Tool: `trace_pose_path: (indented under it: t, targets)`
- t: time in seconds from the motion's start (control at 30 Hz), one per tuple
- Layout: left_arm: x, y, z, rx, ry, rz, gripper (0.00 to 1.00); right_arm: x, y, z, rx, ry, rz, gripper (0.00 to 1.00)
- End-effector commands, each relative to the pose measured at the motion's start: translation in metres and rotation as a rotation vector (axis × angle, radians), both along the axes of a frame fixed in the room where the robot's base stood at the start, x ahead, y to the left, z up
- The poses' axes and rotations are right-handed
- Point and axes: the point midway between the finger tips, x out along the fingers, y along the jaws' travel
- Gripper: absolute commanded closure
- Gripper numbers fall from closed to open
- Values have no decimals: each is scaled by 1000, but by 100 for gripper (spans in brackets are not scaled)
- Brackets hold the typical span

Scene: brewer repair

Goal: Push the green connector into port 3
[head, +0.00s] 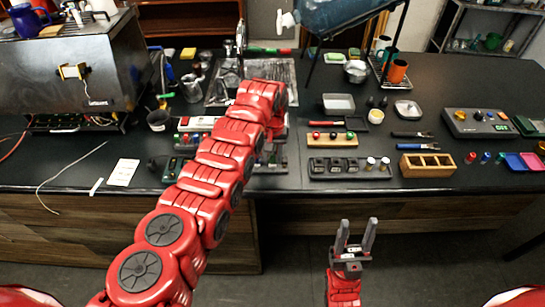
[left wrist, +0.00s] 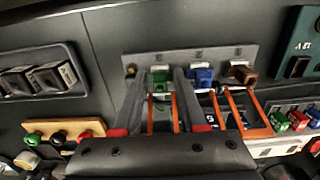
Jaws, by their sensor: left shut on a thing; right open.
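In the left wrist view, my left gripper (left wrist: 160,78) is shut on the green connector (left wrist: 160,84), with a finger on each side of it. The connector is at the grey port strip (left wrist: 178,60); I cannot tell how deep it sits. A blue connector (left wrist: 201,77) and a brown connector (left wrist: 242,74) stand to its right along the strip. White labels above them are too small to read. In the head view my left forearm hides the left gripper and most of the strip. My right gripper (head: 352,246) is open and empty in front of the counter.
Orange cables run below the connectors in the left wrist view. In the head view, a wooden block with coloured knobs (head: 332,142), a dark tray (head: 350,175) and a wooden box (head: 426,172) stand to the right. A steel machine (head: 75,75) stands at the left.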

Motion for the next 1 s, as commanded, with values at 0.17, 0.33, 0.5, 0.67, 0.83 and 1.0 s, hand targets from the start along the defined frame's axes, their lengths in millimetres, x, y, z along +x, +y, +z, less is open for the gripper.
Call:
trace_pose_path:
  t: [0.17, 0.33, 0.5, 0.67, 0.83, 1.0]
  targets:
    - [0, 0, -1, 0, 0, 0, 100, 0, 0, -3, 0, 0, 0, 50]
    - [0, 0, -1, 0, -1, 0, 100, 0, 0, -3, 0, 0, 0, 50]
    - [0, 0, -1, 0, -1, 0, 47, 0, 0, -3, 0, 0, 0, 50]
    - [0, 0, -1, 0, -1, 0, 24, 0, 0, -3, 0, 0, 0, 50]
    - [0, 1, -1, 1, 0, 1, 24, 0, 0, -3, 0, 0, 0, 50]
    - [1, 1, 4, 1, -2, 2, 24, 0, 0, -6, 0, 0, 0, 50]
